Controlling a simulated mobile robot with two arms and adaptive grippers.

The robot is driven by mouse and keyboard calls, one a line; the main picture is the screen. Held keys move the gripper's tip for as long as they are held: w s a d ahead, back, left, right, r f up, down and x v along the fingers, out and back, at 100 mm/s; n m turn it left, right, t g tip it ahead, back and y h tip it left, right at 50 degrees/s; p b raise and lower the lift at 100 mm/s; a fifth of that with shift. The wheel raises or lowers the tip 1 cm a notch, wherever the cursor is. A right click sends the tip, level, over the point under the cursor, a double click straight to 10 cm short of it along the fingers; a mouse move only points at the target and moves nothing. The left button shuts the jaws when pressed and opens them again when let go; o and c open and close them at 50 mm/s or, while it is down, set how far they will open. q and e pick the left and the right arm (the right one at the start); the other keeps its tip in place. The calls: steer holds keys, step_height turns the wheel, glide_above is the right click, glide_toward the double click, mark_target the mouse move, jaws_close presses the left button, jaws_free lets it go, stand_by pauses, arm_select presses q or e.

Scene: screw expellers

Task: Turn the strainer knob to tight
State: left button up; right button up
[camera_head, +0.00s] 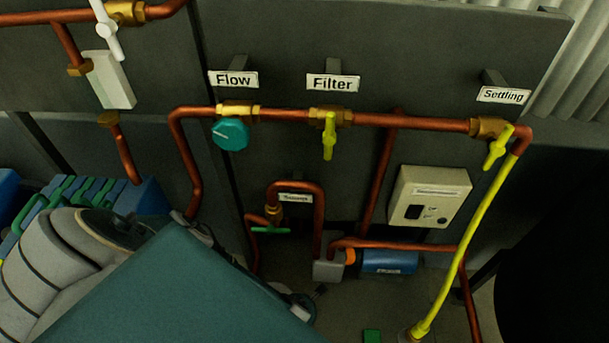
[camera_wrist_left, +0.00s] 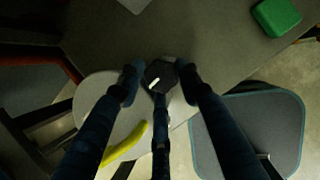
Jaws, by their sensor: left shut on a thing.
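A small dark faceted knob with a white pointer mark (camera_wrist_left: 153,84) is in the middle of the left wrist view. I take it for the strainer knob; no label or tight mark shows there. My left gripper (camera_wrist_left: 159,80) has its dark fingers closed around the knob, one on each side and one from below in the picture. The white mark slants slightly. My right gripper is in neither view.
The head view shows copper pipes with a teal Flow knob (camera_head: 230,134), a yellow Filter handle (camera_head: 329,137) and a yellow Settling handle (camera_head: 497,147). A yellow hose (camera_head: 446,270) runs down at right. In the wrist view a green box (camera_wrist_left: 277,17) lies at the upper right.

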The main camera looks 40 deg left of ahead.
arm_select(q)
steer(key=shift+w+a+r+m, duration=0.2)
steer(key=shift+w+m, duration=0.1)
steer(key=shift+w, duration=0.25)
steer(key=o, duration=1)
steer(key=shift+o, duration=0.2)
steer(key=shift+s+f, duration=0.2)
steer(key=shift+s, duration=0.15)
steer(key=shift+d, duration=0.1)
